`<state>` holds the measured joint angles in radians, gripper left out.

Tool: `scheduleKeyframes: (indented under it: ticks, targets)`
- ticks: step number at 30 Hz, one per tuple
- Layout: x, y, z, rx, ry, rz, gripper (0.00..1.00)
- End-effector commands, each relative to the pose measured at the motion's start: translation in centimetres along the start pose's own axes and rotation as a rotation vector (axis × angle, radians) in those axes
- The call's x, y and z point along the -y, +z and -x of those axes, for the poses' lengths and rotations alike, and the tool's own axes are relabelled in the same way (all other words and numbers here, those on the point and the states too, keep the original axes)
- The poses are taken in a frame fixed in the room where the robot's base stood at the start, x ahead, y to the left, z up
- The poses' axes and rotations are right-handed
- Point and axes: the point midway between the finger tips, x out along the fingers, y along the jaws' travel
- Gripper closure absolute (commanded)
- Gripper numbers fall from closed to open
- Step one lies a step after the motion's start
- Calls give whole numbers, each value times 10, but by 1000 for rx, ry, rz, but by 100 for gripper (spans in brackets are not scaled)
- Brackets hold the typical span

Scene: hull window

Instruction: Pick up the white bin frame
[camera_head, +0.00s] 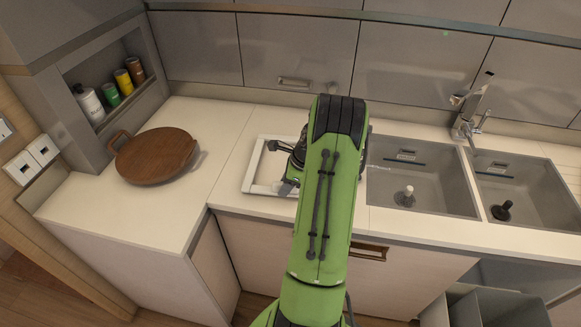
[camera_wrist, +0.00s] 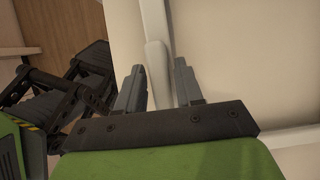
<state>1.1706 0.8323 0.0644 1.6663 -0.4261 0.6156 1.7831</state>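The white bin frame (camera_head: 252,165) is a flat rectangular frame lying on the counter left of the sinks. My arm hides its right part in the head view. In the wrist view a white bar of the frame (camera_wrist: 154,25) runs down between my two fingers. My gripper (camera_wrist: 160,68) is open, with one finger on each side of this bar. A narrow gap shows beside the bar, and I cannot tell whether either finger touches it. In the head view my gripper (camera_head: 289,182) is at the frame's near right part, mostly hidden by my arm.
A round wooden board (camera_head: 155,157) lies on the counter to the left. Several bottles and cans (camera_head: 112,92) stand in a wall niche. Two sinks (camera_head: 420,180) and a faucet (camera_head: 470,112) are on the right. The counter (camera_head: 213,145) between board and frame is clear.

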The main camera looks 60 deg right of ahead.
Motion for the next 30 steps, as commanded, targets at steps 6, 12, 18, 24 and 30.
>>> scheduleKeyframes:
  ticks: [6,12,18,24,30]
  targets:
    - [0,0,0,0,0,0,98]
    - [0,0,0,1,-1,1,100]
    - [1,6,15,1,-3,2,100]
    - [1,26,64,2,-6,3,100]
    - [1,38,92,1,-3,1,100]
